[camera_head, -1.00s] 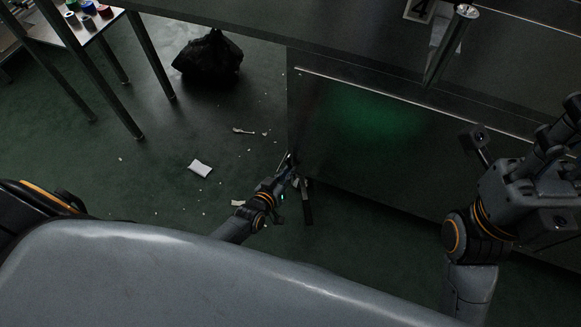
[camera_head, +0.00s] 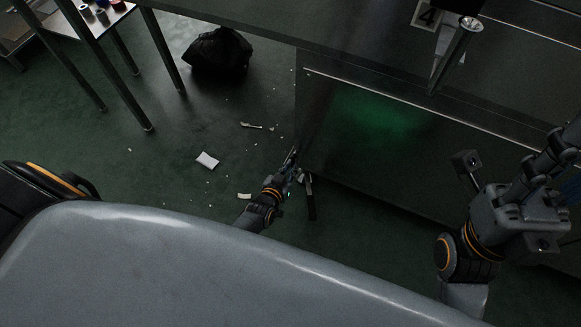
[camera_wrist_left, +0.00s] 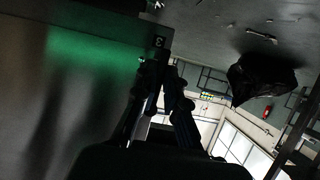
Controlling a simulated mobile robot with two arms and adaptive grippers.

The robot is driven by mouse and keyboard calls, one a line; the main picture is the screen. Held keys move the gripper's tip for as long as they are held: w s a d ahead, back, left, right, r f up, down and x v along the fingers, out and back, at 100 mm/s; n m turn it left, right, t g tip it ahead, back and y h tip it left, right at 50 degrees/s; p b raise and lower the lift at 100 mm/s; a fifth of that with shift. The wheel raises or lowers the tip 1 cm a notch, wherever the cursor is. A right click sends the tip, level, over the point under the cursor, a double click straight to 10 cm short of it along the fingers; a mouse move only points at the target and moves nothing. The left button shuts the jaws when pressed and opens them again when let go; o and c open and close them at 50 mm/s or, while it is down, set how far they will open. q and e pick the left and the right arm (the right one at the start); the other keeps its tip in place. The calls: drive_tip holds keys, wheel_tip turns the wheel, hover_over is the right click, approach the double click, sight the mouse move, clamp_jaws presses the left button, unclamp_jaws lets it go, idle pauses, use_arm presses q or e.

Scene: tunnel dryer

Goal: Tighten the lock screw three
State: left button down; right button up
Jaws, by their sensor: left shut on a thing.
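My left gripper (camera_head: 289,157) reaches low to the lower left corner of the dark metal machine housing (camera_head: 380,150). In the left wrist view its fingers (camera_wrist_left: 161,70) are close together at the housing's edge, just below a small plate marked 3 (camera_wrist_left: 158,41). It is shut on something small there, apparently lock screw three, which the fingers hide. My right gripper (camera_head: 467,162) is at the right, raised in front of the housing and away from the screw; its jaw state is unclear.
A dark-handled tool (camera_head: 310,198) lies on the floor beside my left gripper. A black bag (camera_head: 220,50), a white piece (camera_head: 207,160) and small scraps lie on the green floor. A metal table (camera_head: 90,25) stands top left. A plate marked 4 (camera_head: 427,15) is above.

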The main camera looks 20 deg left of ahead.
use_arm(q)
drive_tip(key=c, duration=1.4)
unclamp_jaws()
drive_tip(key=v, duration=0.7)
drive_tip(key=shift+s, duration=0.25)
drive_tip(key=shift+r, duration=0.15)
